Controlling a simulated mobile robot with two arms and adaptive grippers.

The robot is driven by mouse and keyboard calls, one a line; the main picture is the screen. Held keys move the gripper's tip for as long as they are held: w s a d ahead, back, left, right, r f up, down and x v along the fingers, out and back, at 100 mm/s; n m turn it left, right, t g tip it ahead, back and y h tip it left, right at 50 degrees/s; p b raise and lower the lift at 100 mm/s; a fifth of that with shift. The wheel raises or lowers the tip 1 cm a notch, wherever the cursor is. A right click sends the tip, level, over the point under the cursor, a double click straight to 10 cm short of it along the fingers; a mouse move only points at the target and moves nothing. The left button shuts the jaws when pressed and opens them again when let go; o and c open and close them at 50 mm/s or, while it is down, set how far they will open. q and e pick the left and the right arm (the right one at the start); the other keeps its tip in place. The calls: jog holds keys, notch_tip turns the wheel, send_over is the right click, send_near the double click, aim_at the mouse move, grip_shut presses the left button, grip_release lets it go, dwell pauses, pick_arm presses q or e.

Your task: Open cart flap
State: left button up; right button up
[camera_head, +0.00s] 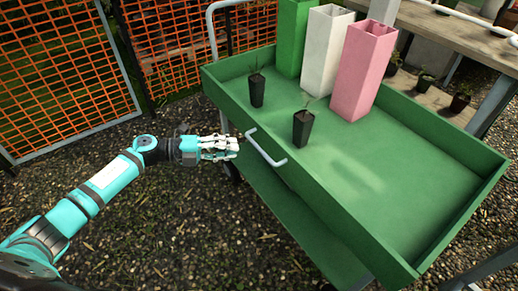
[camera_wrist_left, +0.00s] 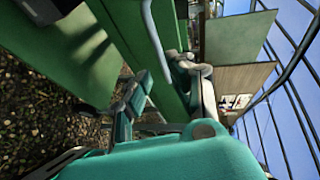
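The green cart (camera_head: 345,222) stands at the right of the head view. Its near long side is an upright green panel, the flap, with a pale grey bar handle (camera_head: 266,149) on its outer face. The handle also shows at the top of the left wrist view (camera_wrist_left: 151,26). My left gripper (camera_head: 235,147) is just left of the handle, beside the flap, and looks apart from the handle. In the left wrist view its two fingers are spread with nothing between them. My right gripper is not in view.
On the cart top stand two small black pots with seedlings (camera_head: 257,89) (camera_head: 303,128) and tall green (camera_head: 291,40), white (camera_head: 325,50) and pink (camera_head: 362,70) tubes. Orange mesh fencing (camera_head: 60,70) is behind left. A bench with pots (camera_head: 460,40) is back right. Gravel ground at left is clear.

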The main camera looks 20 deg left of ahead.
aim_at(259, 147)
pick_arm(q)
jog(key=x, duration=0.8)
jog(key=shift+w+d, duration=0.15)
jog(key=shift+d, duration=0.1)
jog(key=shift+w+d, duration=0.1)
jog(key=shift+d, duration=0.1)
grip_shut()
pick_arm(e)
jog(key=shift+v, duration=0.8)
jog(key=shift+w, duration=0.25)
